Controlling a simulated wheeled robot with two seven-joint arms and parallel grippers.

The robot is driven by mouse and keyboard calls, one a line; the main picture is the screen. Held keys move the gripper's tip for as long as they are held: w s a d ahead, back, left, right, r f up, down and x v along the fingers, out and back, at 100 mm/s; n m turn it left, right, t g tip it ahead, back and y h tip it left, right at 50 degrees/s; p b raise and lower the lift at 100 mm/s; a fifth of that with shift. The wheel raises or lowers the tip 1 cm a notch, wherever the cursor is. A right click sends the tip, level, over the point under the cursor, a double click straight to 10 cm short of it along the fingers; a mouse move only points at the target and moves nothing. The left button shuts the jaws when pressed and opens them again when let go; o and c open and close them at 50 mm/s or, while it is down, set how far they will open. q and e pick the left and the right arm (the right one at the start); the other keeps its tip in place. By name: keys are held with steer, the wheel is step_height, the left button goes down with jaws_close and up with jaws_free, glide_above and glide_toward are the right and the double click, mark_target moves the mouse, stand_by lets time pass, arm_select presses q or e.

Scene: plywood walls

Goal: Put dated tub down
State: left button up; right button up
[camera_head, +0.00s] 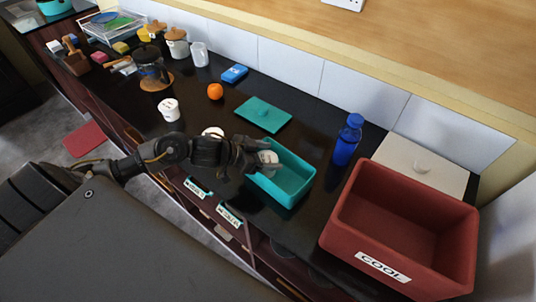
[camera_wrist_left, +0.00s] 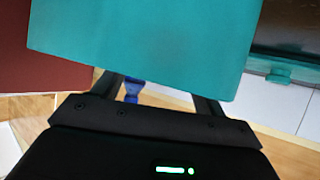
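A small white tub (camera_head: 268,158) is at the fingertips of my left gripper (camera_head: 262,157), inside the left end of the open teal box (camera_head: 305,183) on the dark counter. The gripper hides part of it, and I cannot read a date on it. In the left wrist view the box's teal wall (camera_wrist_left: 150,40) covers the fingertips and the tub. The visible finger parts stand apart there, but whether they press on the tub cannot be seen. My right gripper is not in view.
A red box (camera_head: 345,225) labelled COOL and a blue bottle (camera_head: 348,140) stand right of the teal box. A teal lid (camera_head: 263,114), an orange (camera_head: 215,91) and another white tub (camera_head: 168,110) are behind and left. Bare counter lies between the teal box and bottle.

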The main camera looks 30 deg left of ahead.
arm_select(q)
steer(key=shift+r, duration=0.1)
steer(key=b+v, duration=0.1)
steer(key=v, duration=1.1)
steer(key=shift+r, duration=0.45)
